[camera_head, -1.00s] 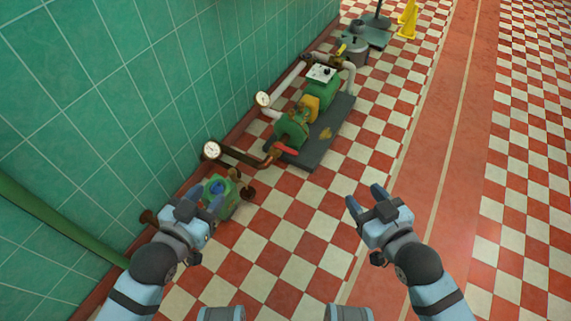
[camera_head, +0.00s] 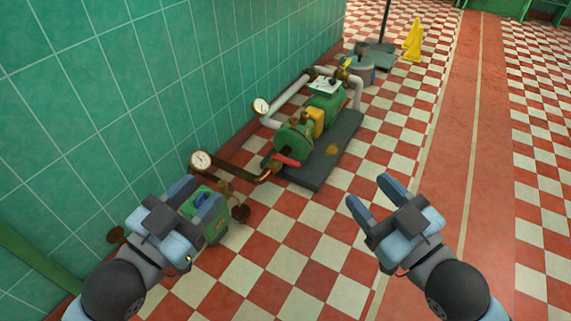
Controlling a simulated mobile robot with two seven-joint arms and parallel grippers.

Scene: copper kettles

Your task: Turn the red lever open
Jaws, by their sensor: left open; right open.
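The red lever (camera_head: 287,160) is on the pipe at the near end of the green pump (camera_head: 292,142), which stands on a dark base plate (camera_head: 318,178) by the tiled wall. My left gripper (camera_head: 198,190) is open, at the lower left in front of a green box-like unit (camera_head: 214,218), and partly hides it. I cannot tell whether it touches that unit. My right gripper (camera_head: 370,195) is open and empty above the checkered floor, to the right of and nearer than the lever. Both grippers are apart from the lever.
Two gauges (camera_head: 201,161) (camera_head: 261,106) stand on the pipes near the wall. A dark handwheel (camera_head: 241,213) sticks out from the green unit. A grey canister (camera_head: 357,70) and a yellow floor sign (camera_head: 413,40) are farther back. The floor to the right is clear.

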